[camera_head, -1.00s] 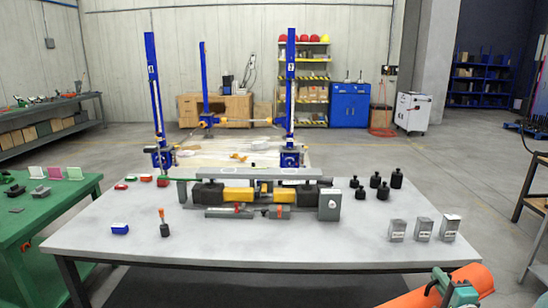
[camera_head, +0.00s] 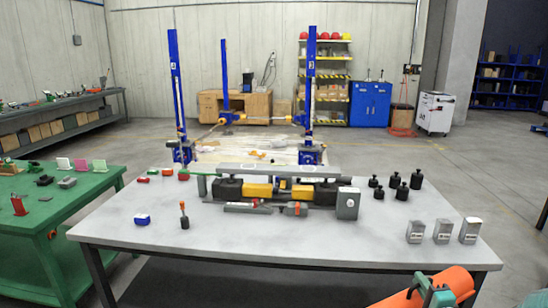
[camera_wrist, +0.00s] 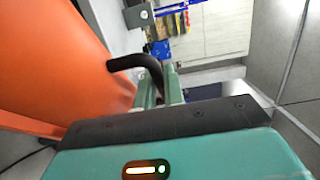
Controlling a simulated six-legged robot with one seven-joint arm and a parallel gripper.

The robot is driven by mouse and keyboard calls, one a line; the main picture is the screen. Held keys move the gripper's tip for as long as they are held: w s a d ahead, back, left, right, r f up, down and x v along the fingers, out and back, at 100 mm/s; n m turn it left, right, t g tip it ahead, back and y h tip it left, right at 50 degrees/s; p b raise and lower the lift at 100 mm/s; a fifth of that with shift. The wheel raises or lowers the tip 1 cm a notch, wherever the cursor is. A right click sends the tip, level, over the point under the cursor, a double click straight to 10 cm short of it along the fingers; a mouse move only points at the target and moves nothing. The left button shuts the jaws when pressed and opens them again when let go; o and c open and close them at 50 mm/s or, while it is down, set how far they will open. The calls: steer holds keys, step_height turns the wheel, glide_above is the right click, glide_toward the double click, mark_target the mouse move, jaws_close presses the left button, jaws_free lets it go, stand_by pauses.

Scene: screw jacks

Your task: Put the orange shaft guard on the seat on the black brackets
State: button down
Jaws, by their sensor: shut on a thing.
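The orange shaft guard (camera_head: 462,283) is a curved shell at the lower right of the head view, in front of the table's near right corner. It also fills the left of the wrist view (camera_wrist: 50,65). My gripper (camera_wrist: 160,92) is shut on the guard's black curved handle (camera_wrist: 135,62). In the head view my green gripper (camera_head: 428,290) shows beside the guard, partly cut off. Black blocks (camera_head: 228,189), which look like the brackets, stand in the row on the grey table, with yellow parts (camera_head: 258,190) between them. The seat is too small to make out.
The grey table (camera_head: 310,255) carries a grey box (camera_head: 348,203), labelled grey blocks (camera_head: 442,231), black weights (camera_head: 402,190) and a blue block (camera_head: 142,219). A green table (camera_head: 60,210) stands left. Blue posts (camera_head: 312,95) rise behind. The floor to the right is open.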

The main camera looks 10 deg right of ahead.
steer(key=w+a+f+n+y, duration=0.1)
steer(key=w+a+f, duration=0.35)
steer(key=a, duration=0.35)
steer(key=w+a+f+y, duration=0.1)
steer(key=w+a+f, duration=0.35)
steer(key=a, duration=0.25)
steer(key=a+f, duration=0.5)
steer(key=a, duration=0.5)
steer(key=w+a+f+n+y, duration=0.1)
steer(key=a+f, duration=0.5)
steer(key=a, duration=0.4)
steer(key=shift+w, duration=0.1)
